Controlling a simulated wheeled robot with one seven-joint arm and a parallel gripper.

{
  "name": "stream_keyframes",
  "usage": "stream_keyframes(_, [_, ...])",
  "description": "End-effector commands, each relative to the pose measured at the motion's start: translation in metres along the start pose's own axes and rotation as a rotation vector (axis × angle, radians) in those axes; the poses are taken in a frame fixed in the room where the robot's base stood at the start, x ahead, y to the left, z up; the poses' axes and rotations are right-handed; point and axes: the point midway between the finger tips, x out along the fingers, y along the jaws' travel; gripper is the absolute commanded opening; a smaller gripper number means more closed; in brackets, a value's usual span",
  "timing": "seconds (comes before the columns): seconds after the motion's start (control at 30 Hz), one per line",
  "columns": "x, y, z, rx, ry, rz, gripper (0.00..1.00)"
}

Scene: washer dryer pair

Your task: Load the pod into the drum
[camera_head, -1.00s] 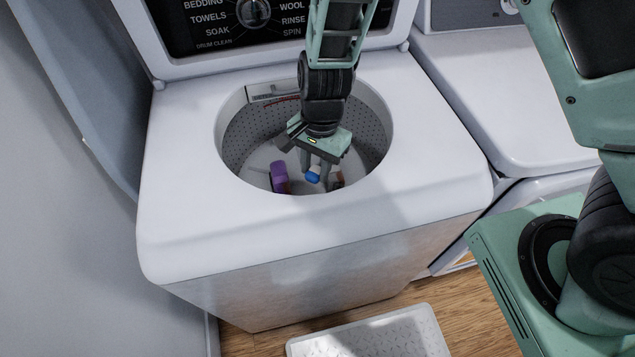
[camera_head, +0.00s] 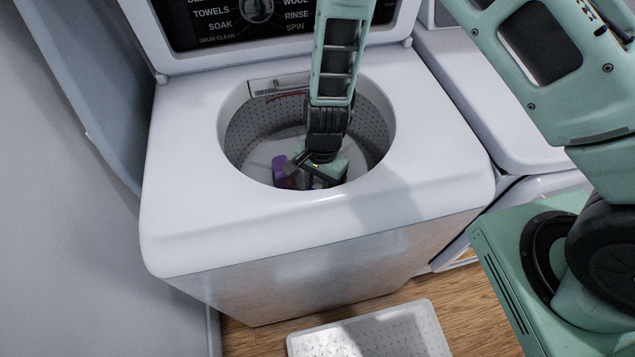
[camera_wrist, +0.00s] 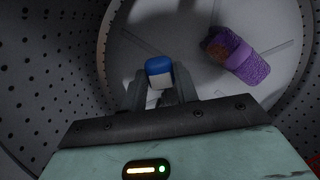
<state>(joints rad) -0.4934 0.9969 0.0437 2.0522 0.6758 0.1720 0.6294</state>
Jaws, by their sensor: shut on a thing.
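The pod (camera_wrist: 159,72), a small blue and white block, is between my gripper's fingertips (camera_wrist: 160,88) in the wrist view. My gripper is shut on it. My gripper (camera_head: 315,178) is lowered inside the washer drum (camera_head: 250,135), which has grey perforated walls and a pale floor. In the head view the pod is hidden by the gripper and the drum rim. I cannot tell whether the pod touches the drum floor.
A purple item with a brown end (camera_wrist: 240,58) lies on the drum floor beside the pod; it also shows in the head view (camera_head: 279,170). The drum wall surrounds my gripper closely. A second white machine (camera_head: 470,110) stands at right. A white textured tray (camera_head: 370,335) lies on the floor.

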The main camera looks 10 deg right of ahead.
Motion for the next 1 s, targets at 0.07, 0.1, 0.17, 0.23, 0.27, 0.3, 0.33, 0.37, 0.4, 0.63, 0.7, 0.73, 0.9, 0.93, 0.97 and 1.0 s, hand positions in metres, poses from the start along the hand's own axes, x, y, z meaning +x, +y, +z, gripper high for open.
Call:
stream_keyframes(0.07, [0.004, 0.000, -0.001, 0.000, 0.000, 0.001, 0.08])
stream_keyframes(0.1, [0.005, 0.000, -0.001, 0.000, 0.000, 0.000, 0.08])
stream_keyframes(0.17, [0.007, 0.000, -0.001, 0.000, 0.000, 0.001, 0.08])
stream_keyframes(0.23, [0.009, 0.000, -0.001, 0.000, 0.000, 0.001, 0.08])
stream_keyframes(0.27, [0.009, 0.000, -0.001, 0.000, 0.000, 0.000, 0.08])
stream_keyframes(0.3, [0.011, 0.000, -0.001, 0.000, 0.000, 0.000, 0.08])
stream_keyframes(0.33, [0.011, 0.000, -0.002, 0.000, 0.000, 0.000, 0.08])
stream_keyframes(0.37, [0.012, 0.000, -0.002, 0.000, 0.000, 0.000, 0.08])
stream_keyframes(0.4, [0.011, 0.000, -0.002, 0.000, 0.000, 0.000, 0.08])
stream_keyframes(0.63, [0.011, 0.000, -0.002, 0.000, 0.000, 0.000, 0.52])
stream_keyframes(0.7, [0.011, 0.000, -0.002, 0.000, 0.000, 0.000, 0.52])
stream_keyframes(0.73, [0.011, 0.000, -0.002, 0.000, 0.000, 0.000, 0.52])
stream_keyframes(0.9, [0.004, 0.000, -0.001, 0.000, 0.000, 0.000, 0.52])
stream_keyframes(0.93, [0.001, 0.000, 0.000, 0.000, 0.000, 0.000, 0.52])
stream_keyframes(0.97, [-0.003, 0.000, 0.000, 0.000, 0.001, -0.001, 0.52])
stream_keyframes(1.0, [-0.008, -0.001, 0.001, -0.001, 0.001, -0.002, 0.52])
